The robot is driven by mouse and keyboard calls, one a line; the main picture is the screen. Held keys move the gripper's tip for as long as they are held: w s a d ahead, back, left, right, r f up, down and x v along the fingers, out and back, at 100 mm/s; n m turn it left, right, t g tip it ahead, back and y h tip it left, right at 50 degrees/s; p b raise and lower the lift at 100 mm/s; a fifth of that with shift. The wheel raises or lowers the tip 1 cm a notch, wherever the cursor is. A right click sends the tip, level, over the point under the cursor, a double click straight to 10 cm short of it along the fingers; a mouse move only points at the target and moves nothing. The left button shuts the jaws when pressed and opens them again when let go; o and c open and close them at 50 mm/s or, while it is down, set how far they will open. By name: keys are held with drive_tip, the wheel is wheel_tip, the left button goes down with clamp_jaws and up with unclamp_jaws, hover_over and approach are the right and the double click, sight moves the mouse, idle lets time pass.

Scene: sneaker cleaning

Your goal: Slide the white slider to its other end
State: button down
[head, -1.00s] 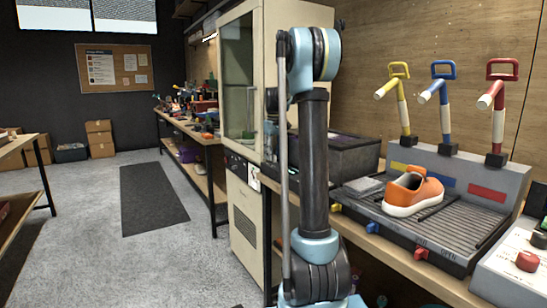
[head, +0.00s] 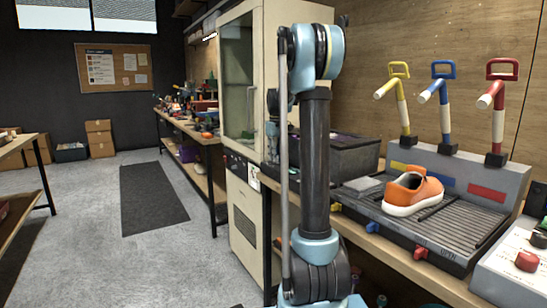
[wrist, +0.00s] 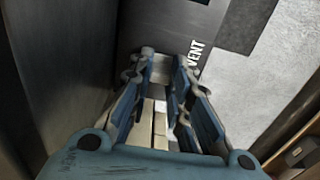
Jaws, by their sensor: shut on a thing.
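In the wrist view, my gripper (wrist: 164,58) has its blue fingers close together in front of a dark panel marked VENT. A small pale piece (wrist: 162,69) sits between the fingertips and looks like the white slider, mostly hidden by the fingers. My gripper is shut on it. The slider's track and ends cannot be made out. In the head view, my arm stands in front of the beige cabinet (head: 247,225) and hides the slider and the fingertips.
An orange sneaker (head: 412,194) rests on the grey washing tray (head: 455,235) on the right. Yellow, blue and red taps stand behind it. A dark box (head: 340,158) is beside the cabinet. The floor (head: 90,230) at left is open, with a dark mat (head: 150,200).

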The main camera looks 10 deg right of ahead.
sight(280, 165)
drive_tip(key=shift+s+d, duration=0.3)
drive_tip(key=shift+s, duration=0.35)
drive_tip(key=shift+s+d, duration=0.3)
drive_tip(key=shift+s, duration=0.35)
drive_tip(key=c, duration=1.5)
unclamp_jaws()
drive_tip(key=shift+s, duration=0.1)
drive_tip(key=shift+c, duration=0.2)
drive_tip(key=shift+o, duration=0.3)
drive_tip(key=shift+r, duration=0.2)
wheel_tip(280, 165, up, 12)
drive_tip(key=shift+f, duration=0.25)
